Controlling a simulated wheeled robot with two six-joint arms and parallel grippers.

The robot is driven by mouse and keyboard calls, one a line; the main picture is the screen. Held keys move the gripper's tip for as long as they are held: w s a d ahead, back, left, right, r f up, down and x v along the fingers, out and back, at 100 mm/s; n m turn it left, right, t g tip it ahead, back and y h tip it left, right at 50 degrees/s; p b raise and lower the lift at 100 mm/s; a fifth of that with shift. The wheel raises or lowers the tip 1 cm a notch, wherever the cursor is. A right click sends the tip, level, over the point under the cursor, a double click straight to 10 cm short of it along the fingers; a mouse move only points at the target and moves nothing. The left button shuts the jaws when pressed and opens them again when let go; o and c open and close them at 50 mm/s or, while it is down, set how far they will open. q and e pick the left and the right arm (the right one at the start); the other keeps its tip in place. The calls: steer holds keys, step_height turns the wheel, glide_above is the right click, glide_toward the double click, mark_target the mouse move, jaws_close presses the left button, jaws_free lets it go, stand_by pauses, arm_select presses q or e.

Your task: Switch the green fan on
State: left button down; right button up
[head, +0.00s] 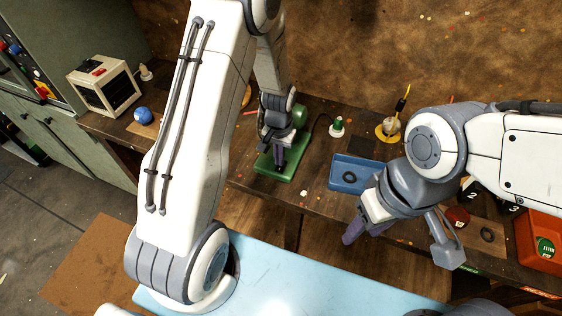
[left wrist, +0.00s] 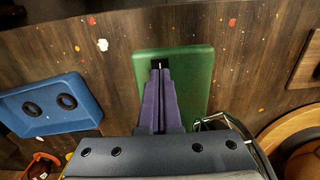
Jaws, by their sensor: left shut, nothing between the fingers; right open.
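The green fan (head: 299,117) stands on the dark bench in the head view, partly hidden behind my left gripper. Its green base plate (head: 291,168) lies flat on the bench. In the left wrist view the base plate (left wrist: 190,75) has a small black switch (left wrist: 160,62) on it. My left gripper (head: 279,164) points down over the base, shut and empty. In the left wrist view its purple fingertips (left wrist: 160,72) are at the switch; whether they touch it I cannot tell. The switch's position is not clear. My right gripper (head: 352,234) is open, above the bench's front edge.
A blue tray (head: 340,184) with dark rings stands right of the fan. A green-capped bottle (head: 337,127) and a yellow dish (head: 386,137) are behind. A white box (head: 104,85) and a blue ball (head: 143,115) are at left; an orange bin (head: 536,235) is at right.

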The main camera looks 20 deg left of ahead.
mark_target(280, 169)
arm_select(q)
steer(key=shift+r+p, duration=1.6)
steer(key=shift+r, duration=0.7)
